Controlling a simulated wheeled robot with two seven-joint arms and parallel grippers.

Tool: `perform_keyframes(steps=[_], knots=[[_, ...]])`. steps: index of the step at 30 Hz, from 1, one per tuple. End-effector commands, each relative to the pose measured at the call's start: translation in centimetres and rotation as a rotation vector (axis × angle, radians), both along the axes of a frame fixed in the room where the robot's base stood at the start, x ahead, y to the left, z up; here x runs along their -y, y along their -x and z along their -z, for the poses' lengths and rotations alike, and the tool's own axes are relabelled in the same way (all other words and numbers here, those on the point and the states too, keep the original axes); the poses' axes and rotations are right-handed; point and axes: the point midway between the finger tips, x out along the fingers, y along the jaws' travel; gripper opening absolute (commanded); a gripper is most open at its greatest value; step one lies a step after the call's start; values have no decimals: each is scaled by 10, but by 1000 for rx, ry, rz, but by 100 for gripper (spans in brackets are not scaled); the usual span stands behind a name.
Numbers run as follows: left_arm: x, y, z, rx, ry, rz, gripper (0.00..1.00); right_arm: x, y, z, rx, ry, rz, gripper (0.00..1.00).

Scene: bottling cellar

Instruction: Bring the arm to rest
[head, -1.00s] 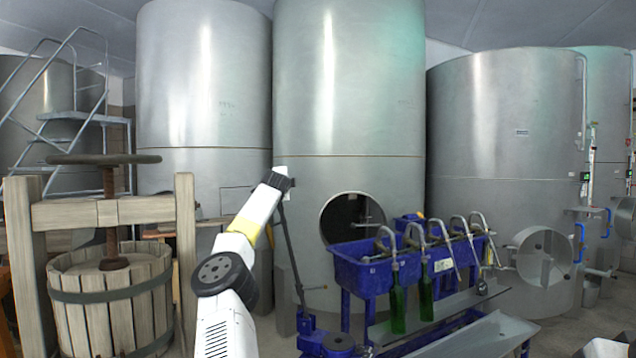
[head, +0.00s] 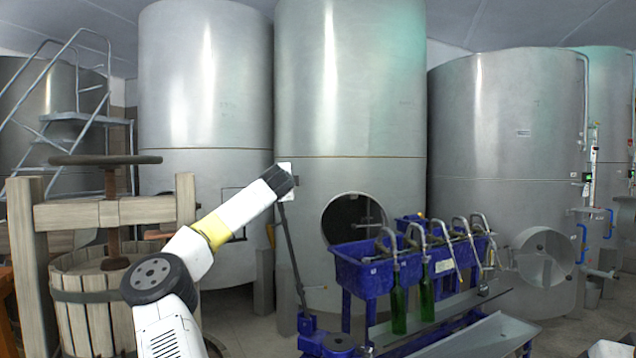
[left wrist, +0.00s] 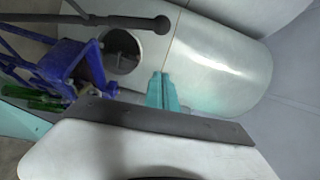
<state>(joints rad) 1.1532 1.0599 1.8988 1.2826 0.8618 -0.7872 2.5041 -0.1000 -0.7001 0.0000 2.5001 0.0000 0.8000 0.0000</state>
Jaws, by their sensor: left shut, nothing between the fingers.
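My left arm rises from the bottom of the head view and leans up to the right, ending in a dark wrist in front of the middle steel tank (head: 350,90). The gripper itself is mostly hidden beyond the wrist there. In the left wrist view my left gripper (left wrist: 161,90) shows as two teal fingers pressed together, shut and empty, with a tank behind them. My right gripper is in neither view.
A blue bottle filler (head: 362,272) with green bottles (head: 398,310) stands right of the arm. A wooden basket press (head: 85,300) stands at left, close to my arm. Large steel tanks (head: 205,100) fill the back. Grey floor shows between press and filler.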

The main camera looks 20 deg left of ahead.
Motion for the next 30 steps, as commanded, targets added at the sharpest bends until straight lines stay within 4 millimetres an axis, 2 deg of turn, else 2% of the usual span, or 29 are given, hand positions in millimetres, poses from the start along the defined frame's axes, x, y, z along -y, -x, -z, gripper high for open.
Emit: perform_keyframes(steps=[14, 17, 20, 23, 24, 26, 27, 29, 30], knots=[[1, 0, -1, 0, -3, 2, 0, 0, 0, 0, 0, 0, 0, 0], [17, -5, -7, -3, -53, 22, 0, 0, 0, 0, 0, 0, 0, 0], [61, -16, -20, -15, -192, 76, 0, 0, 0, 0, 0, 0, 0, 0], [128, -28, -35, -31, -414, 155, 0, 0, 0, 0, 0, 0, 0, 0], [159, -32, -40, -37, -518, 191, 0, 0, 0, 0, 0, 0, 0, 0], [205, -35, -44, -44, -678, 242, 0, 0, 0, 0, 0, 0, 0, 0], [235, -36, -46, -47, -786, 276, 0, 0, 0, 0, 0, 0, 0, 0], [282, -35, -46, -48, -953, 328, 0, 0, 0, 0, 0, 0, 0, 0], [313, -33, -44, -47, -1070, 360, 0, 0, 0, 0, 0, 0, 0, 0]])
